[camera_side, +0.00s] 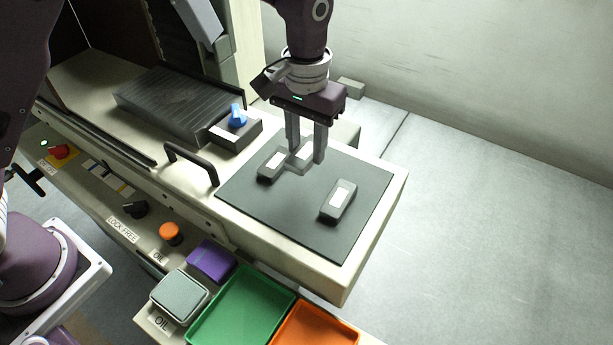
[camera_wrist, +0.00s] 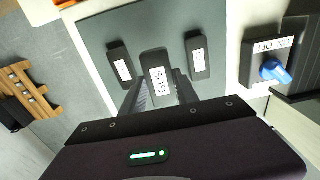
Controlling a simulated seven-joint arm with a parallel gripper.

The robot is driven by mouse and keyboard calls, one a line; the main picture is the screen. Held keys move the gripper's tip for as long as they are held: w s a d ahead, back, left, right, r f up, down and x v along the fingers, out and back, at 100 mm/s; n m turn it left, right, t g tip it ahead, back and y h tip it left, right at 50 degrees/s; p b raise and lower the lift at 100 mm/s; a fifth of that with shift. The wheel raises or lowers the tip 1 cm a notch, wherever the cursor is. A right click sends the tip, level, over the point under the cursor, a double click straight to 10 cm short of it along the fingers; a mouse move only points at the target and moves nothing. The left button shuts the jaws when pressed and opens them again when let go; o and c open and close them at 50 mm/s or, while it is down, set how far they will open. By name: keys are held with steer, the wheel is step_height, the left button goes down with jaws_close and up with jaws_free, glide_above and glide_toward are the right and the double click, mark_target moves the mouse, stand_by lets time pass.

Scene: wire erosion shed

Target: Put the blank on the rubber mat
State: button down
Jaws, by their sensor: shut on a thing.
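The rubber mat (camera_side: 290,213) is a dark grey sheet on the pale machine table; it also shows in the wrist view (camera_wrist: 207,20). My gripper (camera_side: 307,154) points down over its back part, shut on a grey block with a white label, which I take as the blank (camera_wrist: 156,64). In the side view the fingers partly hide the blank (camera_side: 301,168). I cannot tell whether it touches the mat or hangs just above. Two similar labelled grey blocks lie on the mat, one close to the left (camera_side: 266,172) and one nearer the front right (camera_side: 339,203).
A switch box with a blue knob (camera_side: 237,117) stands behind the mat. A black handle (camera_side: 190,160) rises at the left. Green (camera_side: 240,305) and orange (camera_side: 315,328) trays sit below the front edge. The mat's front left part is bare.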

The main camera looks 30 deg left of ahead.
mark_target(307, 184)
step_height(307, 184, down, 7)
steer(key=shift+f, duration=0.1)
steer(key=shift+f, duration=0.1)
steer(key=c, duration=0.9)
jaws_free()
